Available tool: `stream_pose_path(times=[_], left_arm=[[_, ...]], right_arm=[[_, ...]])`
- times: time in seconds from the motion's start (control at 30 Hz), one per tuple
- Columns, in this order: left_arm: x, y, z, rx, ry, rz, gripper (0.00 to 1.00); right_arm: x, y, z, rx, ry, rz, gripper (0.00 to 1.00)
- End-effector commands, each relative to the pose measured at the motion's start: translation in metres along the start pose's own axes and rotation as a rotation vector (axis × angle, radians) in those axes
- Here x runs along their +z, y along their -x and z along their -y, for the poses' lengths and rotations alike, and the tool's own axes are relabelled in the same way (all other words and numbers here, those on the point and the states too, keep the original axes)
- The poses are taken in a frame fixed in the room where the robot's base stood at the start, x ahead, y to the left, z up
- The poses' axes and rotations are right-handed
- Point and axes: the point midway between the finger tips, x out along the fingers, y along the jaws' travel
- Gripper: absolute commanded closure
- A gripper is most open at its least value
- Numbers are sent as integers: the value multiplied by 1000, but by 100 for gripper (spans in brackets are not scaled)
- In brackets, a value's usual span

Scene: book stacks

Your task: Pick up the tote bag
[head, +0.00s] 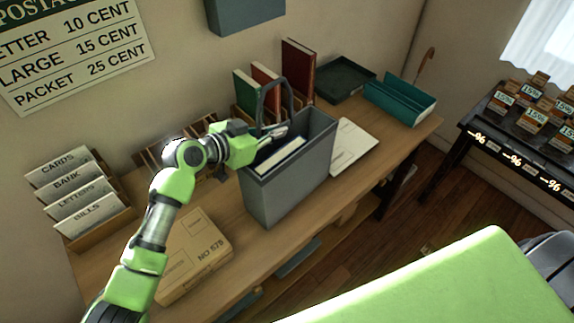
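The grey tote bag (285,187) stands upright on the wooden table, its arched handle (275,82) sticking up. White papers or a book (281,157) show in its open top. My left gripper (280,131) is at the handle, just above the bag's opening, with its fingers reaching across the lower part of the handle loop. The fingers are small and overlap the handle, so I cannot tell whether they are closed on it. My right gripper is not in view.
A cardboard parcel (194,256) lies left of the bag and a card rack (84,197) stands further left. Books (298,70), a dark tray (343,80) and a teal box (399,100) sit behind. Papers (352,146) lie to the right. A dark display stand (515,148) is at far right.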

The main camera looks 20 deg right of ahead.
Motion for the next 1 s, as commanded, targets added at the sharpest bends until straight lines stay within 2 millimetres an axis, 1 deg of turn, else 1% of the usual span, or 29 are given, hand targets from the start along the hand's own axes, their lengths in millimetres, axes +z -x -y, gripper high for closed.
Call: stream_pose_path(times=[0.03,0.2,0.33,0.47,0.53,0.57,0.67,0.87,1.0], left_arm=[[-4,0,0,-1,-1,-8,100],[-5,1,0,-2,-2,-8,100],[-11,3,0,-1,-5,-10,100],[-24,8,0,-2,-7,-11,100],[-33,13,0,-2,-8,-11,100],[-36,16,-4,0,-5,-10,100],[-46,28,-14,0,-6,-10,100],[-76,61,-43,-2,-10,-13,100],[-80,80,-68,1,-6,-10,100]], right_arm=[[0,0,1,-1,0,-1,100],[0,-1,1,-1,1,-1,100],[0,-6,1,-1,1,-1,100],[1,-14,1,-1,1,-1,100],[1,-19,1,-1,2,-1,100],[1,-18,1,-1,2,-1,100],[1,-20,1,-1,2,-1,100],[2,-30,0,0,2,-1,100],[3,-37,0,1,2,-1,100]])
